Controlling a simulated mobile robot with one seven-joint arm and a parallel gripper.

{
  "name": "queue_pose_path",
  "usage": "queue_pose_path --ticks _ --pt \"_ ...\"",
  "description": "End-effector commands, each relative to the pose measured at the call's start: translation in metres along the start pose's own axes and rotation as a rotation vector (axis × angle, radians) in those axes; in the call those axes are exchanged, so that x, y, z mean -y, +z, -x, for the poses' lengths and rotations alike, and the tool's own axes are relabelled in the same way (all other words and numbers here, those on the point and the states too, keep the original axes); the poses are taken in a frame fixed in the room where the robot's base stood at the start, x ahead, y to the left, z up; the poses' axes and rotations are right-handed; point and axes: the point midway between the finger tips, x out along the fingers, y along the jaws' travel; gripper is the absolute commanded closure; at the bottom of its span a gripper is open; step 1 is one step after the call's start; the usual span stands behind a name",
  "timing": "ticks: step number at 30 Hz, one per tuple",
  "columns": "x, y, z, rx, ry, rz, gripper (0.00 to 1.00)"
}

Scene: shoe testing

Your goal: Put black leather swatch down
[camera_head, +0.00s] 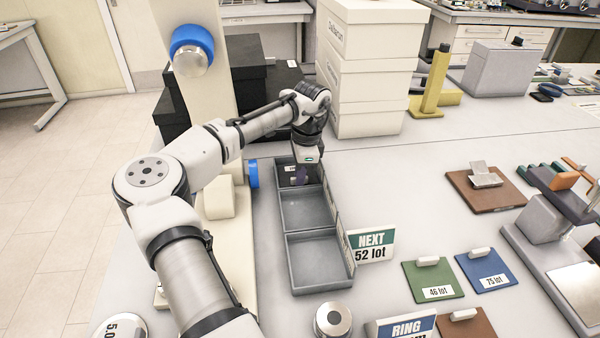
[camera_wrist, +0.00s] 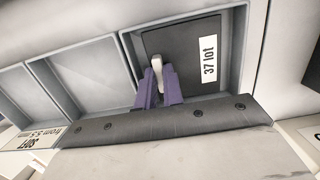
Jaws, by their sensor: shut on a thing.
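The black leather swatch (camera_wrist: 188,50) carries a white label reading "37 lot" and has a pale grip tab on it. It lies in or just above the end compartment of the grey three-compartment tray (camera_head: 320,262). In the head view this is the far compartment, where the swatch is mostly hidden by my gripper (camera_head: 302,174). In the wrist view my gripper (camera_wrist: 160,90) has its purple fingers closed on the pale tab. I cannot tell whether the swatch touches the compartment floor. The other two compartments are empty.
A "NEXT 52 lot" sign (camera_head: 371,245) stands right of the tray. Green (camera_head: 432,280) and blue (camera_head: 485,270) swatches lie farther right. White stacked boxes (camera_head: 368,70) stand behind the tray. A round metal weight (camera_head: 333,319) sits in front. Open table lies right of the tray.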

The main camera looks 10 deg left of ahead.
Motion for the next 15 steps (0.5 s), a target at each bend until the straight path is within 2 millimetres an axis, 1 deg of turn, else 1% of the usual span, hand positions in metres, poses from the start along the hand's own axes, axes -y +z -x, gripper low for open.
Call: queue_pose_path --ticks 2,3,5,15 --pt "-0.0001 -0.0004 -0.0026 0.000 0.001 0.000 1.00" --pt "0.0000 -0.0003 -0.0028 0.000 0.000 0.000 0.89" --pt "0.0000 -0.0003 -0.0026 0.000 0.000 0.000 0.82" --pt "0.0001 0.0001 0.0001 0.001 -0.001 0.000 0.82"
